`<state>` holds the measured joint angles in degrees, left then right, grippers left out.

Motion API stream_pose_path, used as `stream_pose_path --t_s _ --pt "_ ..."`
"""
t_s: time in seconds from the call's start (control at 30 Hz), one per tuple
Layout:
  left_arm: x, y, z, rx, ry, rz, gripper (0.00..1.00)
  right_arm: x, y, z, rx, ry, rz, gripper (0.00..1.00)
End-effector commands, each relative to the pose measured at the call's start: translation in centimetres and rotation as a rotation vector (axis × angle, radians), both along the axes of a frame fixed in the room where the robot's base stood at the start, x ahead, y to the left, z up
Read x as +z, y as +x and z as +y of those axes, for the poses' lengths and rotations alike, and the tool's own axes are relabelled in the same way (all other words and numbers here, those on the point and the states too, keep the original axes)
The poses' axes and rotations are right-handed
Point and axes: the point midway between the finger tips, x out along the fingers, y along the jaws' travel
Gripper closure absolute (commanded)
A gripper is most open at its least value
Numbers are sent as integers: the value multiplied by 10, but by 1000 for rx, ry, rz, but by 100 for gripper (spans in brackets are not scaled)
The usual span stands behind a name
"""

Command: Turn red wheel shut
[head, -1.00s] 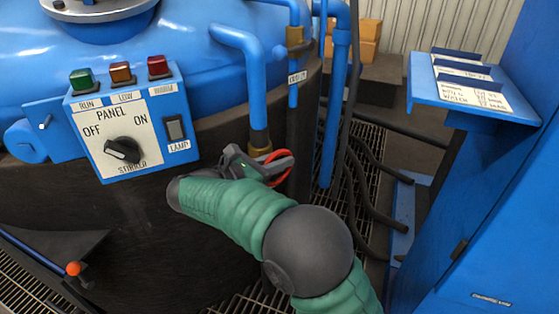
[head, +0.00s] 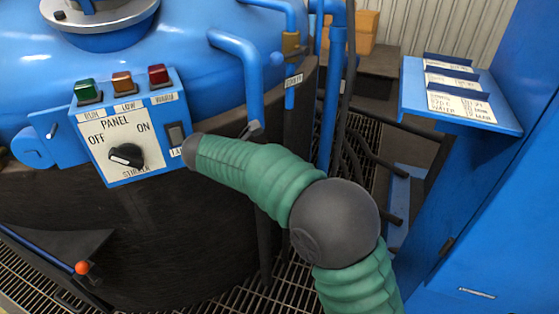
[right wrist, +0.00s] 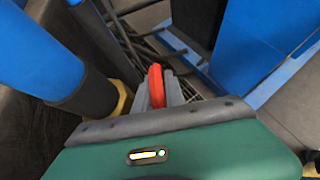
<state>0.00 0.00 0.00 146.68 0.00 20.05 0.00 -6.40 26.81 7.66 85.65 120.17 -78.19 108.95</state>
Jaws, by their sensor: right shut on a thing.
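The red wheel (right wrist: 155,80) shows in the right wrist view as a narrow red rim. It sits between the grey fingers of my right gripper (right wrist: 159,88), which is shut on it. In the head view my green and grey right arm hides the wheel and nearly all of the gripper. A blue pipe (right wrist: 45,50) with a brass collar (right wrist: 121,100) stands just left of the gripper in the right wrist view. My left gripper is in neither view.
A panel box (head: 128,130) with a black knob and coloured lamps is close left of my right arm. The blue tank (head: 190,60) is behind. A blue shelf (head: 462,108) and cabinet (head: 500,220) stand right. Dark hoses lie over floor grating.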

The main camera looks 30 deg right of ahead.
Motion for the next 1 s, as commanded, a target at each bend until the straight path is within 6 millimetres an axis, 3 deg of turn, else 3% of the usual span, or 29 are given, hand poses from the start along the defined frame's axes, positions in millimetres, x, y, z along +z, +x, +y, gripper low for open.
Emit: stream_pose_path --t_s 0.2,0.23,0.37,0.77,1.0 --pt "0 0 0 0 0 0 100 1 1 0 3 -2 -4 100" --pt "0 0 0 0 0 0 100 1 1 0 3 -2 -4 82" --pt "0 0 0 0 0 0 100 1 1 0 2 -2 -3 65" --pt "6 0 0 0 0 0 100 8 -1 7 2 -1 -3 64" --pt "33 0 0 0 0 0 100 46 -12 55 5 0 -3 64"
